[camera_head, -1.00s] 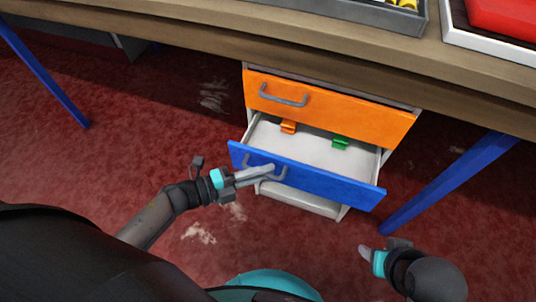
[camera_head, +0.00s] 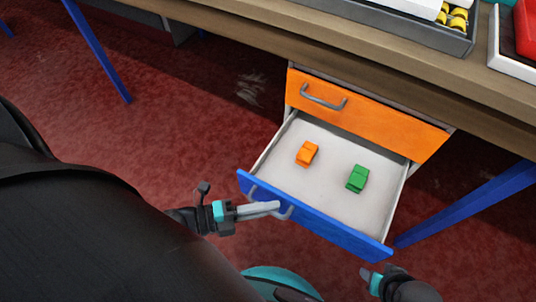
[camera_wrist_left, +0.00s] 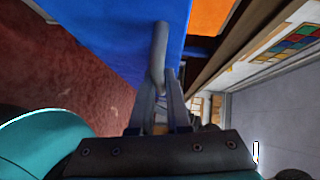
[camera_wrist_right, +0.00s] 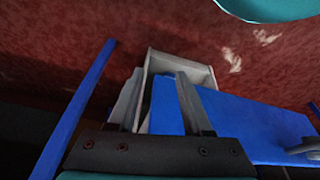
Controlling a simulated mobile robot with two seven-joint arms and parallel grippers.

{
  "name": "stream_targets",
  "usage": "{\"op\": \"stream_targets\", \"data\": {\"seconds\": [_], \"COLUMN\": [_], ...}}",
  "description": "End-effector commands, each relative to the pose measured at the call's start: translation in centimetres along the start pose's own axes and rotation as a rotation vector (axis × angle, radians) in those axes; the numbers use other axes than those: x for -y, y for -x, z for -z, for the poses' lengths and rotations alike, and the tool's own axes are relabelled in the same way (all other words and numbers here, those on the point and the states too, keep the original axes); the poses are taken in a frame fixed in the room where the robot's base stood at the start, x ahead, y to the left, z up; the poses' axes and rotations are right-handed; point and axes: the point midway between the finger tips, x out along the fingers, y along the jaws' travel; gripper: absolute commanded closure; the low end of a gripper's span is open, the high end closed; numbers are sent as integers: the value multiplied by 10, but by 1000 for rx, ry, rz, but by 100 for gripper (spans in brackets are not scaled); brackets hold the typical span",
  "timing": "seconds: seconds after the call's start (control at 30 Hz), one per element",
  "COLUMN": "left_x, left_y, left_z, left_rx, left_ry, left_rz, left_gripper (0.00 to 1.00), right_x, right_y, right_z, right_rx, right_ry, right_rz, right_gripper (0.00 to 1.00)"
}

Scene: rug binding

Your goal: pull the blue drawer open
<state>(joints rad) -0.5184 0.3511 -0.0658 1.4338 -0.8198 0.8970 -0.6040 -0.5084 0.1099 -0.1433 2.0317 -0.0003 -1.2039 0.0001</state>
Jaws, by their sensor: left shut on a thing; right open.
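The blue drawer (camera_head: 340,231) is pulled well out of the cabinet under the table. Its white inside shows, with an orange block (camera_head: 307,153) and a green block (camera_head: 357,179) lying on its floor. My left gripper (camera_head: 276,206) is shut on the drawer's grey handle (camera_wrist_left: 159,50), which sits between its fingers in the left wrist view. My right gripper (camera_wrist_right: 160,100) is open and empty. In the head view it is low on the right, in front of the drawer's right end, apart from it as far as I can tell.
A closed orange drawer (camera_head: 365,115) with a grey handle is above the blue one. The wooden tabletop (camera_head: 330,45) carries a grey tray (camera_head: 400,32) with yellow items. A blue table leg (camera_head: 470,205) stands right of the drawer. The red floor (camera_head: 170,150) is clear at left.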

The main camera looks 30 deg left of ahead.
Motion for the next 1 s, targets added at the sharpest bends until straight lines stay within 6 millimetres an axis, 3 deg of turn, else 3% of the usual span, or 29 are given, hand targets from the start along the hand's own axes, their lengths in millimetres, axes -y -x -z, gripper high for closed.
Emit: {"op": "stream_targets", "data": {"seconds": [0.17,0.2,0.43,1.0], "left_x": [0,0,0,0], "left_y": [0,0,0,5], "left_z": [-1,-1,-1,0], "left_rx": [1,1,1,1], "left_ry": [-1,-1,0,1], "left_rz": [0,0,0,-2], "left_gripper": [100,82,56,55], "right_x": [0,0,0,0], "right_y": [0,0,0,1], "right_z": [0,0,0,1], "right_rx": [0,0,0,-2], "right_ry": [0,0,0,0], "right_rz": [0,0,1,1], "right_gripper": [50,50,50,50]}}
